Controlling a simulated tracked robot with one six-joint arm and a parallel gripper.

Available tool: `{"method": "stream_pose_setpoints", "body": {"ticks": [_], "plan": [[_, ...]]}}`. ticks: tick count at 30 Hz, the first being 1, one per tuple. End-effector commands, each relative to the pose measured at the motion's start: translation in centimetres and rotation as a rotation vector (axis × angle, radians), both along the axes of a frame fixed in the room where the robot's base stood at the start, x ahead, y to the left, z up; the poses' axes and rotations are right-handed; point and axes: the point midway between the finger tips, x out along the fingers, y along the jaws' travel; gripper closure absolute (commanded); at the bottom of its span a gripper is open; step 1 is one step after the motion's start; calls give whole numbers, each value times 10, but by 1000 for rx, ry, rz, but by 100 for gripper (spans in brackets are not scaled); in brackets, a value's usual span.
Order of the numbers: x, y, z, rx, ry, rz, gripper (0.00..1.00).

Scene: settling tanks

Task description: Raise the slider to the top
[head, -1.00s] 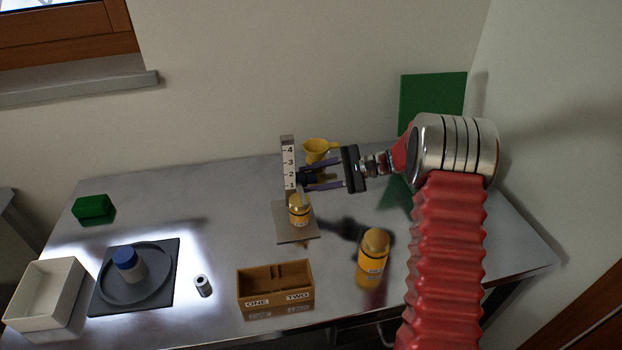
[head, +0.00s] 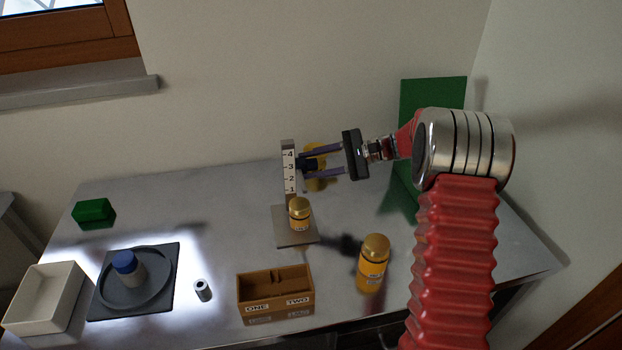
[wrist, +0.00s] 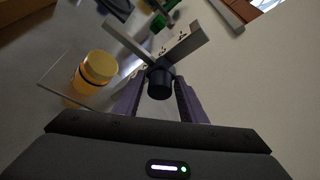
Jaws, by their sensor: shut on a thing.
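The scale post (head: 289,180), marked 1 to 4, stands upright on a flat base plate (head: 287,237). The dark slider knob (head: 309,164) sticks out of the post's right side, at roughly the 3 mark and below the 4. My gripper (head: 307,167) reaches in from the right, its purple fingers shut on the slider knob, one above and one below in the head view. In the wrist view the round end of the knob (wrist: 160,82) sits between the fingertips, with the post (wrist: 185,42) behind it.
A yellow bottle (head: 300,214) stands on the base plate, close to the post. A second yellow bottle (head: 372,265) and a brown two-part box (head: 275,292) are nearer. A green panel (head: 432,100) stands behind my arm.

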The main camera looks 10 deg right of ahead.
Motion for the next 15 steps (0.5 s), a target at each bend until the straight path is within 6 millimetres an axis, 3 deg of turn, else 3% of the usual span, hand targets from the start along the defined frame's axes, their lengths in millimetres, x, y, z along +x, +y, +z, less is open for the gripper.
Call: {"method": "stream_pose_setpoints", "body": {"ticks": [3, 6, 15], "plan": [[0, -1, 30, -1, -6, 2, 100], [0, -1, 48, -1, -5, 0, 100], [0, -1, 60, 1, -3, 0, 100]]}}
